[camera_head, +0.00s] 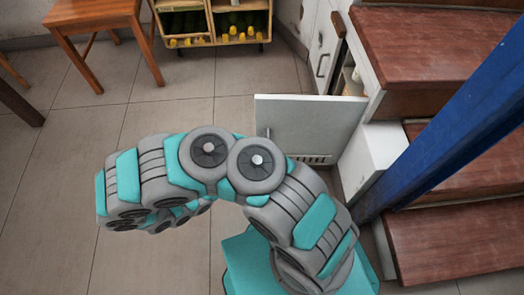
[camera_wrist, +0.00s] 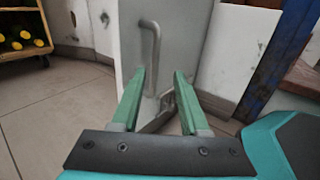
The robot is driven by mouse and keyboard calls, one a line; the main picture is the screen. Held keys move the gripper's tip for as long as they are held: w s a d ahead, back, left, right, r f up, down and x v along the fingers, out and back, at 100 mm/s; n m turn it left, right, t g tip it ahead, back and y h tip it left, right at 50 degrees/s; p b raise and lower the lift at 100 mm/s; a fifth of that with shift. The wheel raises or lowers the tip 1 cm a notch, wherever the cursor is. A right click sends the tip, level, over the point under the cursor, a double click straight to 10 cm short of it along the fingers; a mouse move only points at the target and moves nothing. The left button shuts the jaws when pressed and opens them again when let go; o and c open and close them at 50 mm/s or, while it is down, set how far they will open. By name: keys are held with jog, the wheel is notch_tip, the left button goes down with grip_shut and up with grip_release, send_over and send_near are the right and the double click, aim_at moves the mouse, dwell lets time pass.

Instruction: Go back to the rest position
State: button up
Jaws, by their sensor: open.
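My gripper (camera_wrist: 160,98) shows in the wrist view with its two green fingers apart and nothing between them. Beyond the fingers stands a white cabinet door (camera_wrist: 185,30) with a grey bar handle (camera_wrist: 152,50). The fingertips are near the handle's lower end; I cannot tell the exact gap. In the head view my arm is bent out to the left over the floor, and the gripper itself is hidden behind the arm. The same door (camera_head: 310,118) stands swung open from the white cabinet under the stairs, its handle at the left edge.
Wooden stairs (camera_head: 455,235) and a blue post (camera_head: 455,125) stand close on the right. A wooden shelf (camera_head: 212,22) with bottles is at the back, and a wooden stool (camera_head: 95,18) at the upper left. The tiled floor (camera_head: 65,165) at left is clear.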

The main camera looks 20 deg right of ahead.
jog(key=shift+v, duration=1)
jog(key=shift+r, duration=0.1)
jog(key=s+d+r+m+g+y, duration=0.1)
jog(key=d+r+m+g+y, duration=0.1)
jog(key=d+r+m+g, duration=0.4)
jog(key=s+d+r+m+g+y+p, duration=0.15)
jog(key=r+m, duration=0.25)
jog(key=r, duration=0.4)
jog(key=s+d+r+m+g+y, duration=0.1)
jog(key=d+r+m+g+y, duration=0.15)
jog(key=r+m+g, duration=0.35)
jog(key=s+a+r+m+t+y, duration=0.3)
jog(key=s+r+y, duration=0.2)
jog(key=s+r, duration=0.1)
jog(key=s+a+r+m+t+y+p, duration=0.1)
jog(key=s+a+r+m+t+y, duration=0.1)
jog(key=s+r+y, duration=0.4)
jog(key=shift+s+a+r+m+t, duration=0.4)
jog(key=shift+s+t, duration=0.05)
jog(key=shift+s, duration=1.35)
